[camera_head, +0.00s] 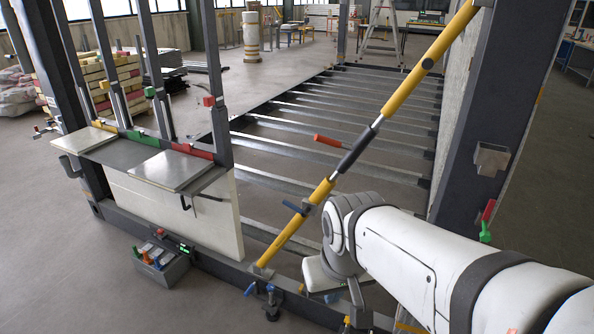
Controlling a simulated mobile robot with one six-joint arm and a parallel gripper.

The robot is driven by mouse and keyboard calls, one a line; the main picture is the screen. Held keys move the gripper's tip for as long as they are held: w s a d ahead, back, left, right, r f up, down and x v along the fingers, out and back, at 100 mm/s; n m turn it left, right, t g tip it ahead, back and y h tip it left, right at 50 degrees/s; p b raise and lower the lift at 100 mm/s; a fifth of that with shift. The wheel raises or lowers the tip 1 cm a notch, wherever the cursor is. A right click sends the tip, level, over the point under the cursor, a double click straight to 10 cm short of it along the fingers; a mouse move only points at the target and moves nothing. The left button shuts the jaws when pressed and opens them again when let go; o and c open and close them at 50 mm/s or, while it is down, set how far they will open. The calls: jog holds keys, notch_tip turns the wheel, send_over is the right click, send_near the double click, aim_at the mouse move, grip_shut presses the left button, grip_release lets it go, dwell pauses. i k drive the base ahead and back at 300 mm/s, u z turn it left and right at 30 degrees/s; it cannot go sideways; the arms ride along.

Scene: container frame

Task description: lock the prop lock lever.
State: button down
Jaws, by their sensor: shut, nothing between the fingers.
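A yellow diagonal prop (403,88) with a dark middle sleeve (357,150) runs from the bottom frame beam up to the upper right. A red-handled lever (328,140) sticks out to the left of the sleeve. My gripper (360,314) is low, to the right of the prop's foot, pointing down, shut and empty. It appears apart from both levers. My white wrist partly hides it.
A dark post (497,130) stands on the right, with a red and green lever (487,220). A panel (180,208) and shelf plates (172,170) with several coloured clamps stand left. A grey bin (160,265) sits on the floor. Metal cross beams fill the floor behind the prop.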

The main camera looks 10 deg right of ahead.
aim_at(303, 213)
jog(key=i, duration=1)
jog(key=z, duration=0.1)
